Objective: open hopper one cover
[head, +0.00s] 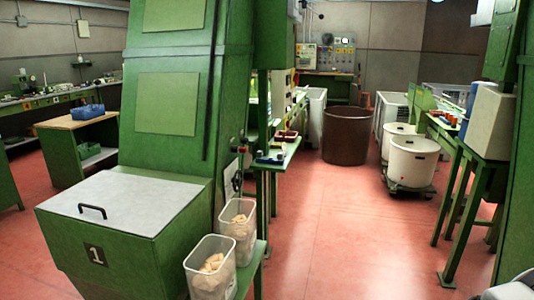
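Hopper one (120,262) is a green box at the lower left, marked with a "1" plate (96,255). It stands at the foot of a tall green machine column (170,100). Its flat light grey cover (140,200) lies closed on top. A black bar handle (92,210) sits near the cover's left front edge. Neither of my grippers shows in the head view.
Two clear bins of cork stoppers (210,282) (238,222) stand on a green bench right of the hopper. The red floor (330,240) is open to the right. A brown tub (346,135), white tubs (413,162) and green benches (480,150) stand farther back.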

